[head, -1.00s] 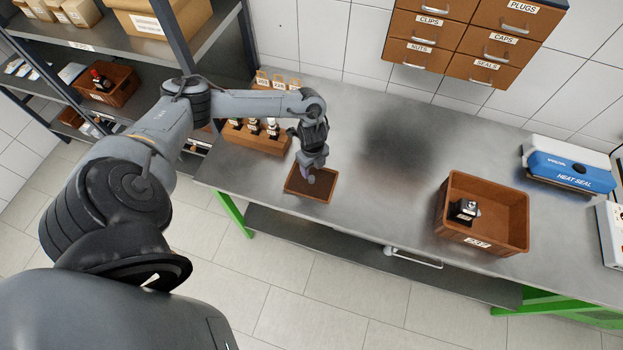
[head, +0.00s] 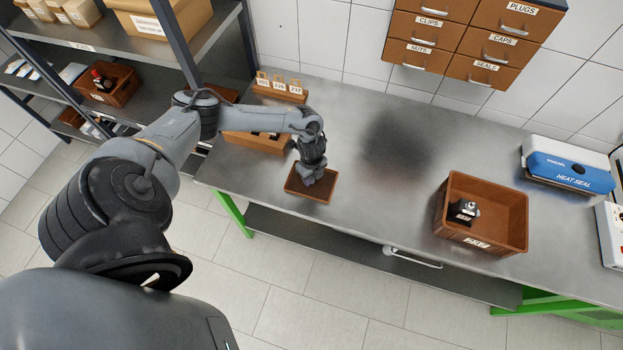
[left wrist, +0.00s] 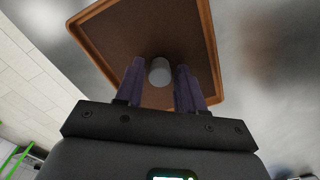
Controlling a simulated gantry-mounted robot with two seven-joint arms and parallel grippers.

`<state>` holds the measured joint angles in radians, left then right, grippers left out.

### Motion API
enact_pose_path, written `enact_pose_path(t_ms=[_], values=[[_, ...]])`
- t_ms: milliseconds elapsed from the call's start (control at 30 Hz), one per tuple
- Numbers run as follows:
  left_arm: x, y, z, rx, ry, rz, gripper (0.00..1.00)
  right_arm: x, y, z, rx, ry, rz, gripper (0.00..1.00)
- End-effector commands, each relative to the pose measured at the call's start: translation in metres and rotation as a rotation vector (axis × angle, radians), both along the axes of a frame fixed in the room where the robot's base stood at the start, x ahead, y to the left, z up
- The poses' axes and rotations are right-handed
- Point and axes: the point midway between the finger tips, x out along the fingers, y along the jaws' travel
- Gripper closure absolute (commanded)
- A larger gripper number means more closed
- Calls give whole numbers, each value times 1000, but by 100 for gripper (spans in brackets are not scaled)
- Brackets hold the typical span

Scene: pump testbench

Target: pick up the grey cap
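The grey cap (left wrist: 160,71) lies in a small brown tray (left wrist: 205,30), seen in the left wrist view. In the head view the same tray (head: 296,192) is near the front edge of the bench, and my gripper hides the cap. My left gripper (left wrist: 160,78) points down over the tray, with its two purple fingers apart. The cap shows between the fingertips, with a narrow gap on either side. In the head view the left gripper (head: 309,178) is low over the tray. My right gripper is in neither view.
A wooden block with dark items (head: 257,142) stands behind the tray to the left. A brown bin (head: 505,215) holding a dark and silver part (head: 464,210) and a blue heat sealer (head: 567,168) stand to the right. The bench middle is clear.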

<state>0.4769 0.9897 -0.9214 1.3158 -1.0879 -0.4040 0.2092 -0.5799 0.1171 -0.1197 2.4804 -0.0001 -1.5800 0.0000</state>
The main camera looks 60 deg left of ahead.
Motion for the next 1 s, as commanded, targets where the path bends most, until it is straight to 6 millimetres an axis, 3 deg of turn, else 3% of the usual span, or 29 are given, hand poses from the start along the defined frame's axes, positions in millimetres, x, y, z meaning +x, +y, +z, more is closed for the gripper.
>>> enact_pose_path(t_ms=[33,233,667,867,1000], values=[[0,0,0,0,0,0,70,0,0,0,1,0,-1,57],[0,0,0,0,0,0,100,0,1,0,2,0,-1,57],[0,1,4,0,0,0,100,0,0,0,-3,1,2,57],[0,1,21,1,-2,-1,100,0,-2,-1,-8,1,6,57],[-1,-1,45,0,-1,-3,100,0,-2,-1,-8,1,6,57]])
